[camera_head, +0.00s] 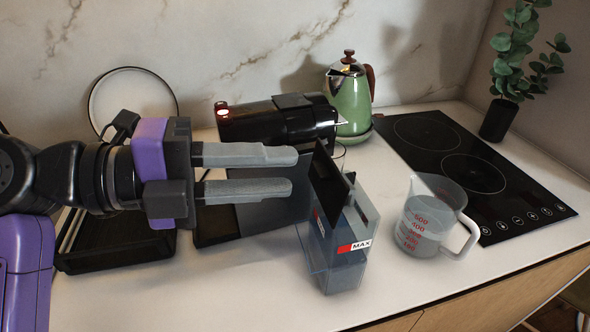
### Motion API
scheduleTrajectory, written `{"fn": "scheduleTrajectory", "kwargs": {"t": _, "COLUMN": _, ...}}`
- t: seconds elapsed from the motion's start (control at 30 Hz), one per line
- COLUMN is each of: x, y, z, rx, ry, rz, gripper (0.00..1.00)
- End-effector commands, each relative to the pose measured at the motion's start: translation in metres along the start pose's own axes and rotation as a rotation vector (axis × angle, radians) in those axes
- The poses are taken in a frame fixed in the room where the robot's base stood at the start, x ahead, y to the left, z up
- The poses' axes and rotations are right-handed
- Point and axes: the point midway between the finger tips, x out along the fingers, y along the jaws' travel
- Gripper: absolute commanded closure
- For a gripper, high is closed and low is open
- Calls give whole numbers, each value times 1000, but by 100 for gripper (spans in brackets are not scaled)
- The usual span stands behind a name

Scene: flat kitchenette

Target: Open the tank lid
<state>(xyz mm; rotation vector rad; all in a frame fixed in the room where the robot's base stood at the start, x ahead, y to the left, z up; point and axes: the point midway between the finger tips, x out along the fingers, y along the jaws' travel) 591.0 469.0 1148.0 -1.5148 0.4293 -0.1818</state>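The clear bluish water tank (343,268) stands on the counter right of centre, with a red and white MAX label on its side. A dark flat panel (327,182), which looks like the tank lid, stands up steeply at the top of the tank. Its hinge is not clear. My gripper (294,171) comes in from the left, pointing right, with its two grey fingers apart and nothing between them. The fingertips are just left of the dark panel in the picture. I cannot tell whether they touch it.
A black coffee machine (275,124) is behind the gripper. A green kettle (352,100) stands behind the tank. A measuring jug (425,225) is right of it, near the black hob (440,140) and potted plant (500,115). Counter (230,295) in front is clear.

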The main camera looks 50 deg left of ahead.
Motion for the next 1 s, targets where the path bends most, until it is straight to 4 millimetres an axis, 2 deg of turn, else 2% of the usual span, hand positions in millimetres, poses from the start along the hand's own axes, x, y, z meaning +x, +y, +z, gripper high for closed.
{"fn": "scheduleTrajectory", "kwargs": {"t": 0.1, "x": -20, "y": 1, "z": 0, "rx": 0, "ry": -2, "rz": -1, "gripper": 71}}
{"fn": "scheduleTrajectory", "kwargs": {"t": 0.3, "x": -38, "y": 0, "z": 0, "rx": 0, "ry": 0, "rz": -1, "gripper": 71}}
{"fn": "scheduleTrajectory", "kwargs": {"t": 1.0, "x": -41, "y": 0, "z": 0, "rx": 11, "ry": -1, "rz": -2, "gripper": 71}}
